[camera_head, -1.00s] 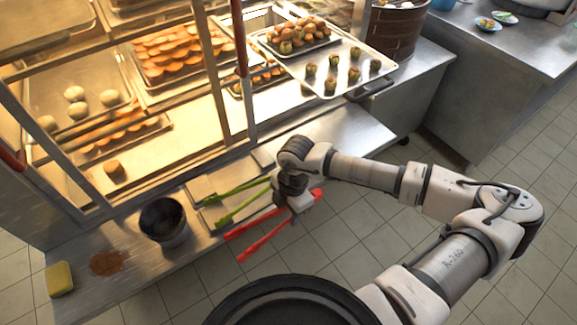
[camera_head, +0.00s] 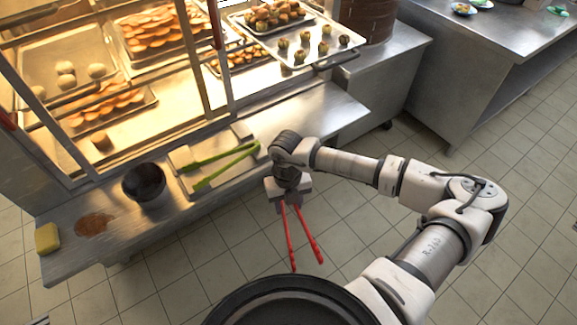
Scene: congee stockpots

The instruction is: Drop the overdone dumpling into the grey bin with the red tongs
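My gripper (camera_head: 286,194) is shut on the red tongs (camera_head: 305,236) at their upper end. The tongs extend from it toward the front, past the counter edge, with their two arms slightly apart and nothing between them. A round grey metal bin (camera_head: 144,187) with a dark inside stands on the steel counter left of my gripper. A single browned dumpling (camera_head: 101,141) sits alone on the lower floor of the lit glass cabinet, behind and left of the bin. It looks darker than the pale buns (camera_head: 66,74) on a tray.
Green tongs (camera_head: 222,167) lie on a tray (camera_head: 182,158) on the counter. A yellow sponge (camera_head: 47,238) and a brown spill (camera_head: 93,223) are at the left end. Cabinet posts (camera_head: 184,62) stand before the food trays. A tray (camera_head: 312,62) juts out at the right.

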